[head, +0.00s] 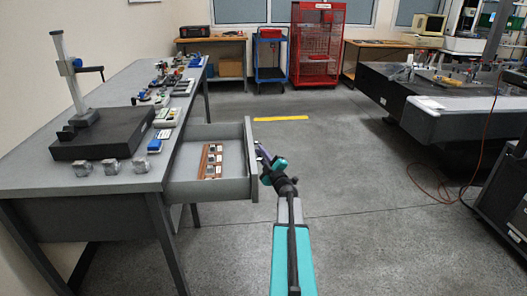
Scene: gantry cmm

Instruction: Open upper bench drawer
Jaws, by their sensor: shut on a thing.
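The upper bench drawer (226,135) stands pulled out to the right from under the grey workbench (40,177). Its inside shows, with a brown wooden holder (204,161) of several small pieces on the drawer floor. My gripper (260,153) is at the outer side of the drawer's front panel, shut on the drawer handle. The handle itself is mostly hidden by the gripper and the panel. My teal arm reaches up to it from the bottom of the head view.
A dark surface plate (103,133) with a height stand (70,75) sits on the bench, with metal blocks (111,166) at the front edge. The floor right of the drawer is clear. A large measuring machine (440,105) and an orange cable (452,196) are at right.

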